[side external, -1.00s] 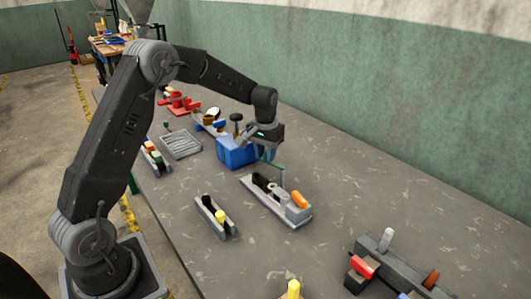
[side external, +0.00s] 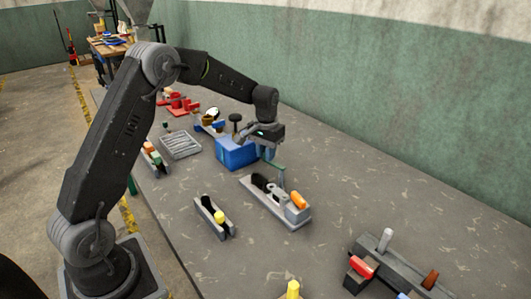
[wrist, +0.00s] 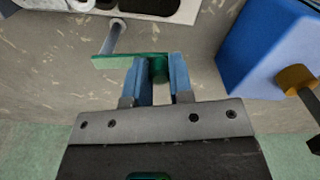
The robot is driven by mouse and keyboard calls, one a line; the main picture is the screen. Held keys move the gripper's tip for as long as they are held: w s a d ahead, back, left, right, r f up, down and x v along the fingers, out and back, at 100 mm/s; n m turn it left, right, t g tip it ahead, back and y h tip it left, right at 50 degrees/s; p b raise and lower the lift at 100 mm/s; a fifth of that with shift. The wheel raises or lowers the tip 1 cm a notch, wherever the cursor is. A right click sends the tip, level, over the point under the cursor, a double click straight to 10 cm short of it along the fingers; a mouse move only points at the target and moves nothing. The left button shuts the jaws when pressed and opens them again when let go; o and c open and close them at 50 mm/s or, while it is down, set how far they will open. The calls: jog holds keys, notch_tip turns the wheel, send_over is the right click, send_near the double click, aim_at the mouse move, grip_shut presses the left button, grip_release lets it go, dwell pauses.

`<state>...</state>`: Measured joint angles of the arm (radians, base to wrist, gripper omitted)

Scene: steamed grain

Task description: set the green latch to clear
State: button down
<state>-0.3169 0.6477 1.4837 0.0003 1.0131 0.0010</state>
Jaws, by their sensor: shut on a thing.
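The green latch (wrist: 118,62) is a flat green bar at the end of a grey post (wrist: 113,36) in the wrist view. In the side external view the latch (side external: 277,164) stands above the table, to the right of a blue box (side external: 236,154). My gripper (wrist: 158,70) has its two blue fingers on either side of the latch's green end and is shut on it. In the side external view my gripper (side external: 268,153) points down beside the blue box. Any marking for the clear position cannot be made out.
The blue box (wrist: 262,48) with a brown knob (wrist: 296,78) is close to the right of my fingers. A grey base (side external: 262,200) with an orange cylinder (side external: 299,200) stands in front. A small holder (side external: 212,222) with a yellow peg is nearer.

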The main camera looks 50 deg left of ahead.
jog(key=c, duration=1)
grip_release()
notch_tip(320, 180, up, 14)
jog(key=shift+f, duration=0.1)
